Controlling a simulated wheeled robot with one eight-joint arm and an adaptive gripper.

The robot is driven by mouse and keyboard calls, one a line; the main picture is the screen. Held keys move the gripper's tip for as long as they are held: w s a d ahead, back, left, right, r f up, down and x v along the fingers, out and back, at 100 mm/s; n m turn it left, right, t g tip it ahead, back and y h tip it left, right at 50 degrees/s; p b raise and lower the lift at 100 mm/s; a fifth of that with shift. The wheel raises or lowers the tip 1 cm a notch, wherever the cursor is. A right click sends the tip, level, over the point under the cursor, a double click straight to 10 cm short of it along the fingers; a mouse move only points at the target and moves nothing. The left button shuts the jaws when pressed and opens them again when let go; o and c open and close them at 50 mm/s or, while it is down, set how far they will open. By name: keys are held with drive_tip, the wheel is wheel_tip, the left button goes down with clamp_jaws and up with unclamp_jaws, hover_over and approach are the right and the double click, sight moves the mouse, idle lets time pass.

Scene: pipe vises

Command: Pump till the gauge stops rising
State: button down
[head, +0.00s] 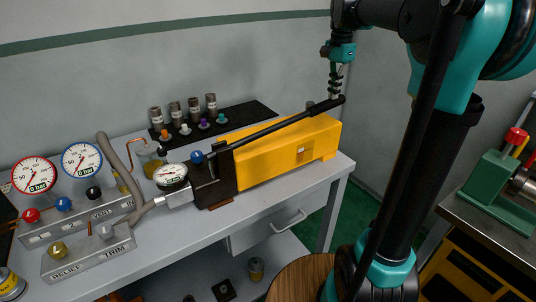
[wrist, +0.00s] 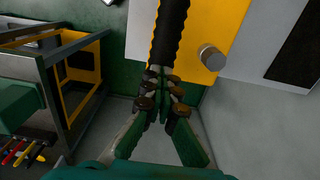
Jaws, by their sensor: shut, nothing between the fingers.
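The yellow hand pump (head: 285,150) stands on the grey bench, with a black block at its left end. Its long black lever (head: 265,132) runs above the body to a thick grip near my gripper. My gripper (head: 333,95) is at the lever's grip end; it is shut and empty. In the wrist view the closed fingertips (wrist: 163,88) are right at the end of the black grip (wrist: 168,35); I cannot tell whether they touch. The pump's small gauge (head: 171,175) appears to read 0 bar.
A red-rimmed gauge (head: 34,175) and a blue-rimmed gauge (head: 81,162) read 0 bar above a valve block with knobs. A relief and trim block (head: 88,250) sits in front. Fittings stand on a black mat (head: 248,112) behind the pump. A green vise (head: 500,190) is at right.

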sight(333, 103)
drive_tip(key=shift+w+d+f, duration=0.1)
drive_tip(key=shift+d+f, duration=0.05)
drive_tip(key=shift+f, duration=1.05)
drive_tip(key=shift+d+f, duration=0.1)
drive_tip(key=shift+f, duration=1.05)
drive_tip(key=r, duration=0.7)
drive_tip(key=shift+s+a+r, duration=0.25)
drive_tip(key=shift+a+r, duration=0.15)
wheel_tip(333, 103, up, 7)
drive_tip(key=s+a, duration=0.1)
drive_tip(key=shift+a+r, duration=0.15)
drive_tip(key=shift+a, duration=0.2)
drive_tip(key=shift+s, duration=0.1)
